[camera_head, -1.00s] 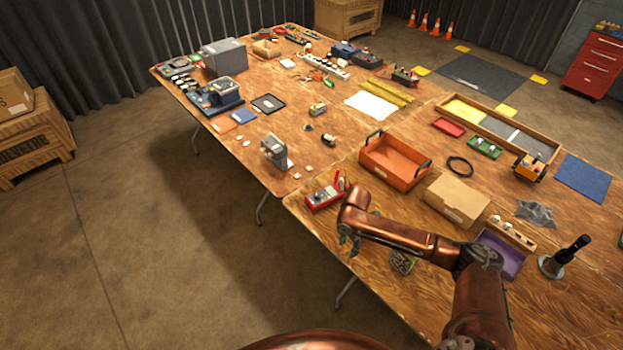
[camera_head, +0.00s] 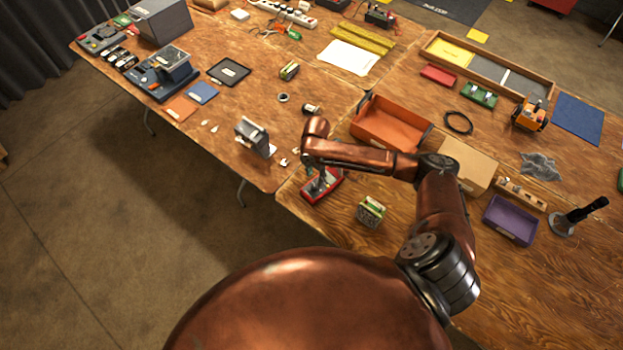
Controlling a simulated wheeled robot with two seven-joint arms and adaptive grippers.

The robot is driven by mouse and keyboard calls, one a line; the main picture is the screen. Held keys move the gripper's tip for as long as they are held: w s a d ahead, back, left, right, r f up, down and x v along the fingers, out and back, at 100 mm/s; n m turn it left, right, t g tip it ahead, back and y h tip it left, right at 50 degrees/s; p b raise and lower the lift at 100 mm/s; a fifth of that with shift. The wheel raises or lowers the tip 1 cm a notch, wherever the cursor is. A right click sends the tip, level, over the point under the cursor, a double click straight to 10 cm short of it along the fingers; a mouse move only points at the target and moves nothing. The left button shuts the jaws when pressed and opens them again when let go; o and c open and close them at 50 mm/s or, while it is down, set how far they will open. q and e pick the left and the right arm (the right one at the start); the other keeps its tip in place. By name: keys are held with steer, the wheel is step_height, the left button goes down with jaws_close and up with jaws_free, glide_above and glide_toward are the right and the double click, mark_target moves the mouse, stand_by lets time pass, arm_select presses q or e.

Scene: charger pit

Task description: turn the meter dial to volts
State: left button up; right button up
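I cannot tell whether the fingers touch the meter or are open or shut. My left gripper is not in view.
An orange tray (camera_head: 384,135) stands just behind my forearm. A small green-and-white block (camera_head: 370,211) lies right of the meter. A grey upright device (camera_head: 252,137) stands to the left. A cardboard box (camera_head: 466,163) and a purple tray (camera_head: 511,226) are farther right.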

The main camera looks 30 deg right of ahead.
mark_target(315, 187)
step_height(315, 187, down, 5)
steer(key=shift+a+f, duration=0.1)
steer(key=shift+f, duration=0.6)
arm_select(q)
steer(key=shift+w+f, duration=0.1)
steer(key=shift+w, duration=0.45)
arm_select(e)
steer(key=shift+c, duration=0.7)
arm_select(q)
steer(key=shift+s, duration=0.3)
arm_select(e)
jaws_close()
